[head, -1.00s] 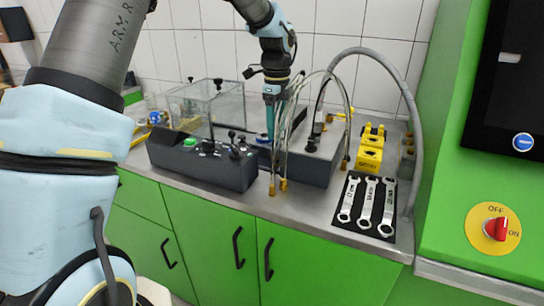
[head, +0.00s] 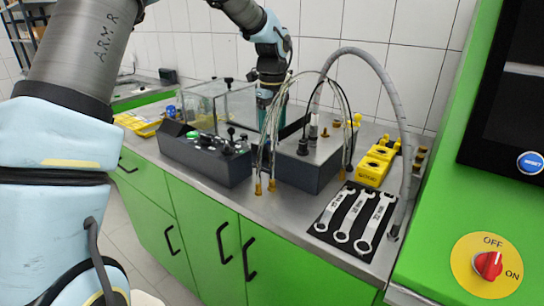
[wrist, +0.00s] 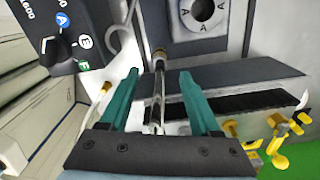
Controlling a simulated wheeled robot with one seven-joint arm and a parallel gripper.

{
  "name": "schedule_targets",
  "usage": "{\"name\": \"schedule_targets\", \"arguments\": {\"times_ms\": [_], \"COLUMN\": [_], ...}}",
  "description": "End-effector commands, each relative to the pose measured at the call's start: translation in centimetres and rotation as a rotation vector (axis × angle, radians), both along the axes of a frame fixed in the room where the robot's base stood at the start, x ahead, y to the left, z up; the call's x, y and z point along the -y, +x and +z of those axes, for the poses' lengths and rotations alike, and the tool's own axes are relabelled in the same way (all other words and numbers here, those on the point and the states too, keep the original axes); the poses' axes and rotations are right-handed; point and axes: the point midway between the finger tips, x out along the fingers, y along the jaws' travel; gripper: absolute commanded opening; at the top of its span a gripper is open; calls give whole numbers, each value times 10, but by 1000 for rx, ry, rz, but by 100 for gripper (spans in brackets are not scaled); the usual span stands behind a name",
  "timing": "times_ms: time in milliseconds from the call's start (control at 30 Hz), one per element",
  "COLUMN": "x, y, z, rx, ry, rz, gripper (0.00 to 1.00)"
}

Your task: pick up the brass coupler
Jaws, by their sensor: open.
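Several brass fittings are in view, and I cannot tell for certain which one is the brass coupler. In the head view, brass ends (head: 258,187) hang on thin hoses at the bench's front edge, and small brass parts (head: 420,156) stand at the right, behind the big grey hose. My gripper (head: 274,122) is over the bench behind the thin hoses, partly hidden by them. In the wrist view, my gripper (wrist: 158,74) is open, its teal fingers apart. A thin hose with a brass end (wrist: 159,53) shows between the fingers; I cannot tell its depth.
A dark control box (head: 205,155) and a clear tank (head: 220,103) stand left of my gripper. A dark pump box (head: 310,165) stands right of it. A yellow block (head: 375,166) and a black mat with wrenches (head: 322,222) lie farther right. The grey hose (head: 395,82) arches over the bench.

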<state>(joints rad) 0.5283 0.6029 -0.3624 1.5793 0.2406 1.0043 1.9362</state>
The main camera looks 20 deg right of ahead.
Motion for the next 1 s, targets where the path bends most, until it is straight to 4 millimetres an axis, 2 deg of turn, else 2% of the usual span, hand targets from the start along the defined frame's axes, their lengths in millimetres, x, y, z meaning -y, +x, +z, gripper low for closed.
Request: {"name": "schedule_targets", "arguments": {"times_ms": [267,533,833,1000], "x": [0,-1,-1,-1], "y": [0,1,1,1], "z": [-21,-59,-66,-66], "rx": [-2,0,1,1], "ry": [1,1,0,0], "rz": [0,-1,1,1], "gripper": [64,64,64,46]}}
